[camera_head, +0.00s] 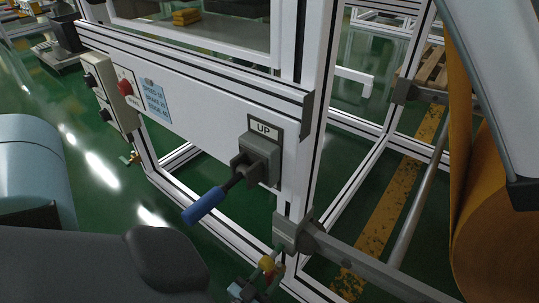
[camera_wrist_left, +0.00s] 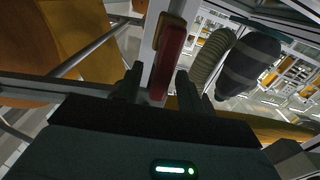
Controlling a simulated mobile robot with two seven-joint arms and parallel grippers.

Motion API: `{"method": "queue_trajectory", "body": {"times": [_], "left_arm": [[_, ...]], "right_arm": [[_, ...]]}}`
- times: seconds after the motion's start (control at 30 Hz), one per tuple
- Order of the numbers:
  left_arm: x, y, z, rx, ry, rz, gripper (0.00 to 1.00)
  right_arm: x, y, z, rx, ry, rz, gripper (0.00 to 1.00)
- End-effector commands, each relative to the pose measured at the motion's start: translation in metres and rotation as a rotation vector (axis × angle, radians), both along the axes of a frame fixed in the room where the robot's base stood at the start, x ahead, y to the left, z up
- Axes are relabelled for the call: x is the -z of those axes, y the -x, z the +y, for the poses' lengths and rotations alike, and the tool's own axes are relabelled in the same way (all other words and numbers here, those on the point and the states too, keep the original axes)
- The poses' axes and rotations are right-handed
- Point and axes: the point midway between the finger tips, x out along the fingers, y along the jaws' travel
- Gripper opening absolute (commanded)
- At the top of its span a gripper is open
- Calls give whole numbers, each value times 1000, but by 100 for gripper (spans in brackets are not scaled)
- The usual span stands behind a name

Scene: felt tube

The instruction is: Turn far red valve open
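In the left wrist view a long red handle (camera_wrist_left: 170,57), which looks like a red valve lever, stands in front of my left gripper (camera_wrist_left: 157,76). Its two dark fingers are apart, one on each side of the handle's lower end. I cannot tell whether they touch it. In the head view a small valve-like fitting with yellow and red parts (camera_head: 268,265) sits low by the white frame's corner. A grey-blue fitting (camera_head: 243,291) is beside it, partly cut off. A dark grey part of my left arm fills the lower left. My right gripper is not in view.
A blue-grip lever (camera_head: 203,206) sticks out from a grey box under an "UP" sign (camera_head: 265,128). An orange roll (camera_head: 495,235) stands at right. A dark cylinder (camera_wrist_left: 250,62) and ribbed hose (camera_wrist_left: 211,58) are right of the red handle.

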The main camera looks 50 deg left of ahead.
Motion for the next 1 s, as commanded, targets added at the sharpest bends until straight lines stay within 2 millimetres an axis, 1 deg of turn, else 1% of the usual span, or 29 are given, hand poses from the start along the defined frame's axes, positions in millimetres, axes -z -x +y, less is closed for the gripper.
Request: {"method": "queue_trajectory", "body": {"times": [0.27, 0.57, 0.73, 1.0], "left_arm": [[0, -1, 1, 0, -1, 1, 38], [0, -1, 0, 0, 0, 1, 0], [0, -1, 0, -1, -6, 2, 0], [-1, -2, -2, -1, -65, 16, 0]], "right_arm": [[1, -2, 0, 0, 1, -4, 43], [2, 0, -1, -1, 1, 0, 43], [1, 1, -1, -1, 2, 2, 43], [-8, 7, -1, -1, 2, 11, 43]]}}
